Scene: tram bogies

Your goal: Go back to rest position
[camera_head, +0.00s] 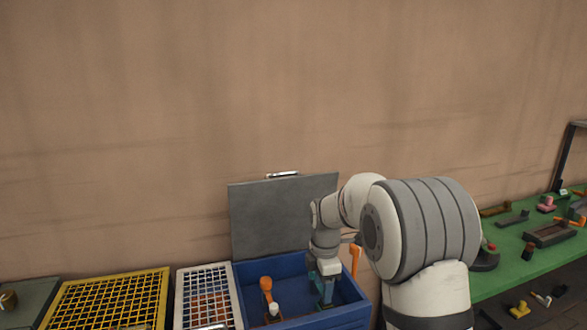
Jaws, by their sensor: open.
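My gripper (325,290) is at the end of my arm, pointing down inside the blue box (285,267). It is open, with its small fingers low between the walls. An orange-handled tool (266,284) stands in the box to the left of the gripper, apart from it. Another orange piece (354,258) shows at the right side of the box, close behind the wrist. I cannot tell whether the gripper touches anything in the box. The box's grey lid (275,215) stands raised at the back.
A white mesh-topped crate (180,295) and a yellow mesh-topped crate (160,290) stand left of the box. A green table (525,268) with several loose parts lies to the right, beyond my arm. The brown wall (200,100) rises behind. The space above the lid is clear.

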